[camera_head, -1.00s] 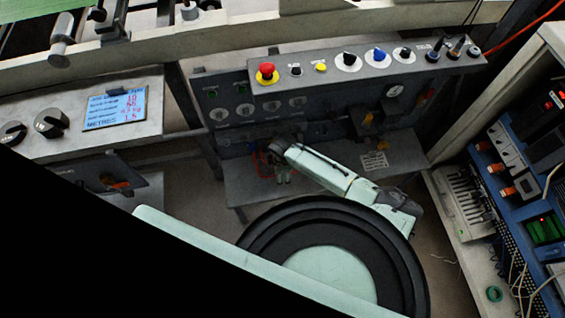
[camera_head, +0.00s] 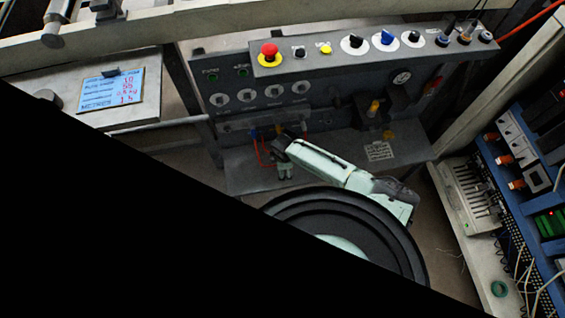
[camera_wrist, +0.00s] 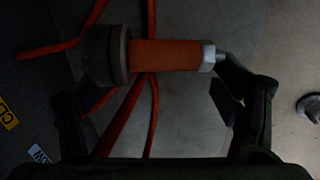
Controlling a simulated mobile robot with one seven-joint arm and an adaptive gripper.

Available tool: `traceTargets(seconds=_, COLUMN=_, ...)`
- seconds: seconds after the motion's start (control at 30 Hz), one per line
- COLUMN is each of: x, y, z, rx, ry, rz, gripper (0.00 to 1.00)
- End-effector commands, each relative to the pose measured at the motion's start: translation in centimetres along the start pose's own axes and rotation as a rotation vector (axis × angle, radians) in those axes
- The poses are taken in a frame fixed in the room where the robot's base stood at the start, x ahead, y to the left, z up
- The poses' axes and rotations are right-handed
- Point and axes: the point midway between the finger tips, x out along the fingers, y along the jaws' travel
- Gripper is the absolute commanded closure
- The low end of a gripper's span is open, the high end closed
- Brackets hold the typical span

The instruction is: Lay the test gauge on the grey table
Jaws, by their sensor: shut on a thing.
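My gripper (camera_head: 285,170) is small in the head view, over the shelf under the control panel. In the wrist view its two dark fingers (camera_wrist: 165,105) stand on either side of an orange-sleeved piece (camera_wrist: 168,55) with a dark round body at its left end and a light nut and metal tip at its right. I take this piece to be the test gauge; its dial face is not seen. It lies across between the fingers, and the gripper is shut on it. The grey shelf (camera_head: 238,180) is below; I cannot tell whether it is the grey table.
Red hoses (camera_head: 262,152) run close by the gripper and pass behind the piece in the wrist view. The control panel (camera_head: 330,65) with knobs stands behind. A grey surface with a display (camera_head: 112,89) is at left. A blue electronics rack (camera_head: 530,180) stands at right.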

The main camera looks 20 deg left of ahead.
Motion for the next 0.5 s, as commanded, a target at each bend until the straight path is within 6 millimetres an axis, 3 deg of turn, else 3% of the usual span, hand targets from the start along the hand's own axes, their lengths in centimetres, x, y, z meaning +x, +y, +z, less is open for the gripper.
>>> traceTargets(seconds=0.03, x=-0.04, y=0.03, z=0.01, rx=0.0, ry=0.0, rz=0.0, gripper=0.5)
traceTargets(seconds=0.07, x=-0.04, y=0.03, z=0.01, rx=0.0, ry=0.0, rz=0.0, gripper=0.17)
traceTargets(seconds=0.3, x=-0.03, y=0.01, z=0.02, rx=0.0, ry=0.0, rz=0.0, gripper=0.01)
traceTargets(seconds=0.5, x=-0.02, y=0.0, z=0.01, rx=0.0, ry=0.0, rz=0.0, gripper=0.0)
